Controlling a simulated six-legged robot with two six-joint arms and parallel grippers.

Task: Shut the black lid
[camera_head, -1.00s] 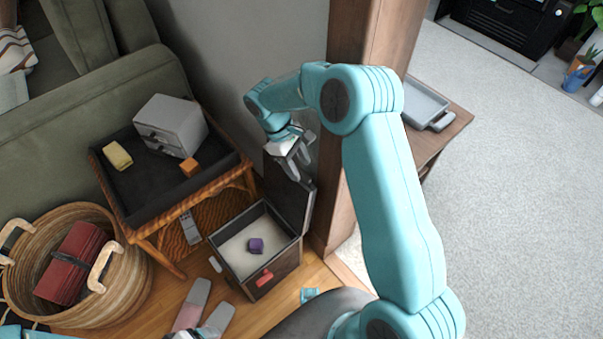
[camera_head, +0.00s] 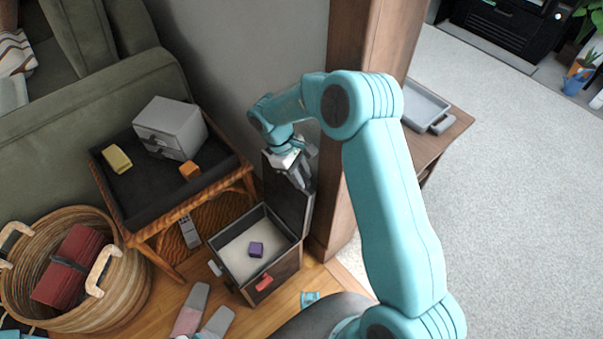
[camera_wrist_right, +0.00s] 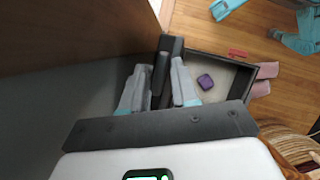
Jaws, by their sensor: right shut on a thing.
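The black lid (camera_head: 290,205) stands upright, open at the back of a dark box (camera_head: 272,280) on the wooden floor. The box is open at the top, with a pale inside and a small purple block (camera_head: 256,249) in it. My right gripper (camera_head: 303,178) is at the lid's upper edge. In the right wrist view its fingers (camera_wrist_right: 157,85) lie on either side of the dark lid (camera_wrist_right: 172,45), shut on it. The box with its purple block (camera_wrist_right: 205,81) lies beyond the fingers. My left gripper is not visible.
A wicker table (camera_head: 167,230) with a grey drawer unit (camera_head: 172,128) stands left of the box. A wicker basket (camera_head: 125,290) is farther left. Slippers (camera_head: 191,309) lie in front. A wooden post (camera_head: 347,200) and the wall are close to the lid.

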